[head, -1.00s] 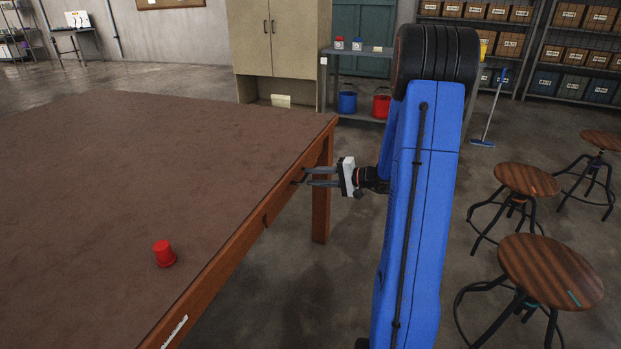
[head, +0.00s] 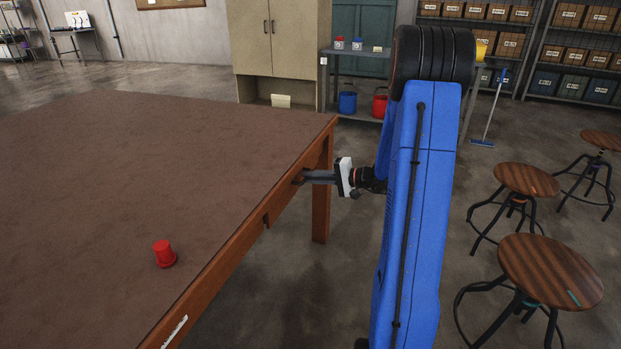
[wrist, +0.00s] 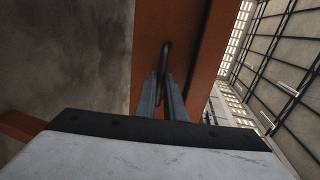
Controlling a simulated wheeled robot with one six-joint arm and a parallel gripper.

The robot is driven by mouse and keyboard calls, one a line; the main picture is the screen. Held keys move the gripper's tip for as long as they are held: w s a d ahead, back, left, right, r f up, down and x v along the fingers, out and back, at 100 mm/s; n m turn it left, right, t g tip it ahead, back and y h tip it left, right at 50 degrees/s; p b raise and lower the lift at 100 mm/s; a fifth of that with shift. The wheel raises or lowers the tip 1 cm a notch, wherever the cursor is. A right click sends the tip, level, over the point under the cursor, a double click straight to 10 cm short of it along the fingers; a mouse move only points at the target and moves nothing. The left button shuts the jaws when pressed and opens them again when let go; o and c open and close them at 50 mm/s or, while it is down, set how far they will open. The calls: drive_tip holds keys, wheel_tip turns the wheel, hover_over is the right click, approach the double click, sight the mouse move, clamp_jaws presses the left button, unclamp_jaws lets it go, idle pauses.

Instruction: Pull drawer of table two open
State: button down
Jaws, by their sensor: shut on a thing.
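The brown-topped wooden table (head: 150,170) fills the left of the head view. Its drawer front (head: 286,192) is in the edge facing me, near the far corner, and looks flush with the edge. In the wrist view the drawer front (wrist: 188,45) is an orange-brown board with a dark bar handle (wrist: 165,56). My gripper (head: 304,178) reaches the drawer from the right. Its fingers (wrist: 168,88) are closed around the handle in the wrist view. In the head view the fingers hide the handle.
A red cup-like object (head: 164,254) stands on the table top. Several round stools (head: 550,270) stand on the right. A cabinet (head: 278,50) and a shelf with a blue bucket (head: 347,103) and a red bucket (head: 380,106) are behind. Floor beside the table is clear.

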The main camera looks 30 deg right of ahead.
drive_tip(key=f+v, duration=0.2)
drive_tip(key=v, duration=1)
drive_tip(key=s+f+v, duration=0.1)
drive_tip(key=f+v, duration=0.2)
drive_tip(key=v, duration=0.9)
drive_tip(key=shift+s+d, duration=0.2)
drive_tip(key=shift+d, duration=0.25)
drive_tip(key=shift+f, duration=0.1)
drive_tip(key=c, duration=1.8)
unclamp_jaws()
drive_tip(key=shift+c, duration=0.2)
drive_tip(key=shift+d, duration=0.1)
drive_tip(key=v, duration=1.7)
drive_tip(key=shift+s, duration=0.15)
